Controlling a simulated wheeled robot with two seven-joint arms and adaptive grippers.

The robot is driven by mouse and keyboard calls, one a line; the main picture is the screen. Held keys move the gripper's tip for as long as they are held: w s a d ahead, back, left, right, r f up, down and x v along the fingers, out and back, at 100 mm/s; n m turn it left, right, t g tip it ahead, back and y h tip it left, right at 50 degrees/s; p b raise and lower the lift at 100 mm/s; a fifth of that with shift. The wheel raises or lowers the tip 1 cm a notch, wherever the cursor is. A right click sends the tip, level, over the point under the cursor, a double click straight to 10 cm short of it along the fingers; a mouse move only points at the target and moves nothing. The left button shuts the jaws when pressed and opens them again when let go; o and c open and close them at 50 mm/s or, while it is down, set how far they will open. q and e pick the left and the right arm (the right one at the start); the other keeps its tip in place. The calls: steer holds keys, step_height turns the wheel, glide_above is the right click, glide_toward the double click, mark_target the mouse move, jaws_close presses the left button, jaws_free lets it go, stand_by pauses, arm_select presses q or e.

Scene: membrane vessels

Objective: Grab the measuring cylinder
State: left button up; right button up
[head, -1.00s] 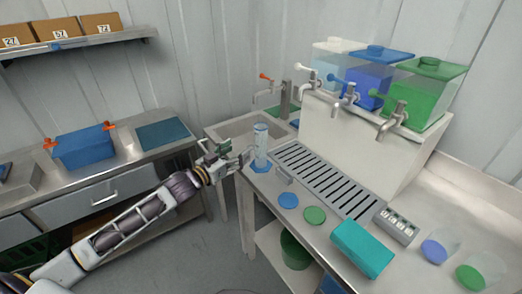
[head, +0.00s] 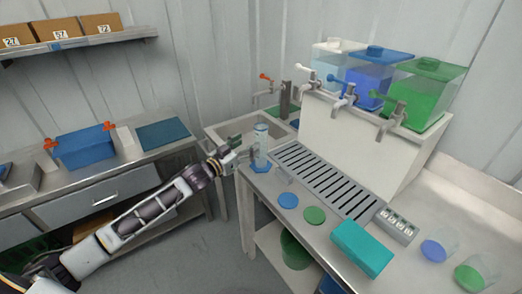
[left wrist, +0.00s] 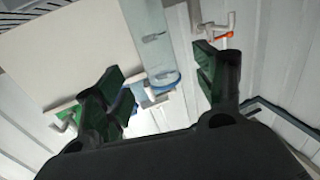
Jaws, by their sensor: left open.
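The measuring cylinder (head: 261,142) is a tall clear tube with a blue base. It stands upright at the left end of the right-hand counter, by the sink. My left gripper (head: 243,154) is just left of it, level with its middle to lower part, with its jaws open. In the left wrist view a pale translucent body with a blue ring, which looks like the cylinder (left wrist: 148,35), appears between the spread green-padded fingers of my left gripper (left wrist: 157,62). I cannot tell whether a finger touches it. My right gripper is not in view.
A sink (head: 238,130) with an orange-handled tap lies behind the cylinder. A slotted drain grate (head: 325,180) is to its right. Blue (head: 287,200) and green (head: 314,215) discs and a teal box (head: 361,247) lie nearer. Colored tanks with taps stand on a white block (head: 350,140).

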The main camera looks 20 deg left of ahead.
mark_target(257, 137)
arm_select(q)
steer(key=shift+x, duration=1.65)
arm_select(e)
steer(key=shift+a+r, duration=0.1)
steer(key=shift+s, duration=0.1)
arm_select(q)
steer(key=shift+r+p+x, duration=0.15)
steer(key=shift+p+x, duration=0.05)
steer(key=shift+x, duration=0.6)
steer(key=shift+r+p+x, duration=0.15)
steer(key=shift+x, duration=1.65)
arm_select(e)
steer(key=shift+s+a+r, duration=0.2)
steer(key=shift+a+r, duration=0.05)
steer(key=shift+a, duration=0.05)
arm_select(q)
steer(key=shift+s+d+f, duration=0.1)
steer(key=shift+d, duration=0.05)
steer(key=c, duration=1.4)
